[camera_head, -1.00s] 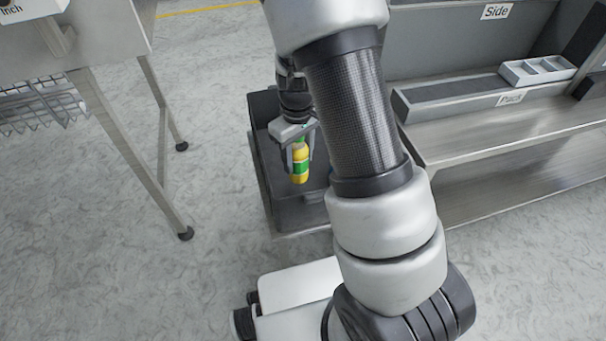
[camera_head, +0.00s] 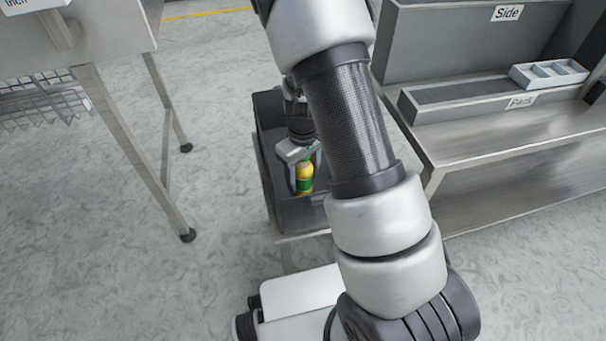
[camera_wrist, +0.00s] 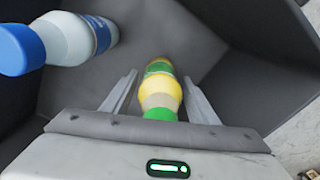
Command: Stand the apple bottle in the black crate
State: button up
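The apple bottle (camera_head: 305,178), yellow with a green label, is upright inside the black crate (camera_head: 276,191). In the wrist view the bottle (camera_wrist: 161,88) shows its green cap towards me, and its base appears to be at the crate floor (camera_wrist: 85,92). My gripper (camera_head: 305,172) is above and around the bottle, pointing down into the crate. In the wrist view its two fingers (camera_wrist: 160,96) lie on either side of the bottle, with visible gaps, so it looks open. Whether the base fully touches the floor is hard to tell.
A clear bottle with a blue cap (camera_wrist: 62,40) is also in the crate, left in the wrist view. Crate walls rise close around my gripper. A steel bench (camera_head: 500,130) with grey bins is at right, a steel table (camera_head: 125,130) at left.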

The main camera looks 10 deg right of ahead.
jog(key=shift+o, duration=0.4)
jog(key=shift+r, duration=0.1)
notch_tip(320, 180, up, 12)
jog(key=p, duration=0.3)
jog(key=shift+p, duration=0.4)
jog(key=s+r+m+t, duration=0.1)
jog(key=s+r, duration=0.3)
jog(key=r, duration=0.3)
jog(key=s+a+r+m+t+y, duration=0.1)
jog(key=s+r, duration=0.2)
jog(key=r, duration=0.4)
jog(key=s+r+m+t, duration=0.1)
jog(key=s+r+t, duration=0.1)
jog(key=s+r, duration=0.35)
jog(key=s+d+r+m+t+h, duration=0.1)
jog(key=s+r+m, duration=0.1)
jog(key=s+r, duration=0.3)
jog(key=shift+s+r+t, duration=0.3)
jog(key=shift+s, duration=0.15)
